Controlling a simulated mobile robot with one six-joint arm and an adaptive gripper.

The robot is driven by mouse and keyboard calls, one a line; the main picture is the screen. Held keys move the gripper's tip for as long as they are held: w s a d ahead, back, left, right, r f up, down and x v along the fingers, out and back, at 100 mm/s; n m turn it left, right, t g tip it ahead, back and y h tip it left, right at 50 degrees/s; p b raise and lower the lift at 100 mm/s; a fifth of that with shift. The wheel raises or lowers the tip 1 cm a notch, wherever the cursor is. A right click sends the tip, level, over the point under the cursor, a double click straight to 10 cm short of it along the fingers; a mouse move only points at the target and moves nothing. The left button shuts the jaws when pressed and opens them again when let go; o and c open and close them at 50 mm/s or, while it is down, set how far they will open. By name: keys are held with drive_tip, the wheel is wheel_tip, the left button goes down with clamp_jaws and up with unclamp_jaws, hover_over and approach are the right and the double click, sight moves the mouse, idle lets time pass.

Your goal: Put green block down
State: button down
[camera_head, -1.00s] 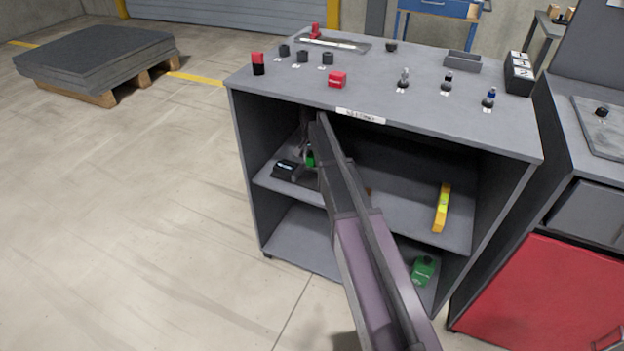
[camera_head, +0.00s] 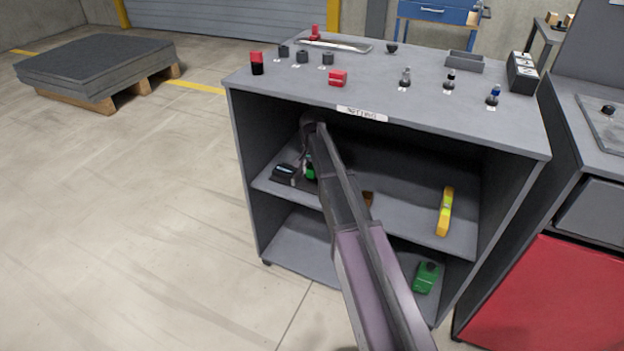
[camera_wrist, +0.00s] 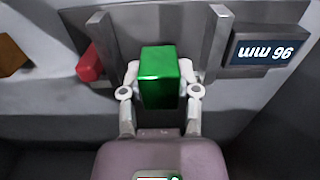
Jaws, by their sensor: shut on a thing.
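The green block (camera_wrist: 160,76) is upright between the two pale fingers of my gripper (camera_wrist: 161,84) in the wrist view. The fingers press on its left and right sides. Just beyond it are two grey upright jaws of a measuring device (camera_wrist: 213,38), one to each side. Its display (camera_wrist: 263,52) reads 96 mm. I cannot tell whether the block touches the jaws or the surface under it. In the head view a bit of the green block (camera_head: 310,173) shows beside my arm, on the upper shelf's left side, near the dark device (camera_head: 284,172); my arm hides most of the gripper.
The shelf unit (camera_head: 262,226) has an open front. A yellow level (camera_head: 445,211) lies right on the upper shelf (camera_head: 412,221). A green item (camera_head: 426,277) is on the lower shelf. A red part (camera_wrist: 88,65) is left of the block. Small parts stand on the top.

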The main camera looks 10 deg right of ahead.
sight(312, 177)
drive_tip(key=shift+f+b, duration=1.5)
drive_tip(key=shift+f, duration=0.25)
drive_tip(key=shift+f, duration=0.15)
drive_tip(key=shift+c, duration=1.7)
unclamp_jaws()
drive_tip(key=shift+r, duration=0.2)
wheel_tip(312, 177, up, 12)
drive_tip(key=p, duration=1.2)
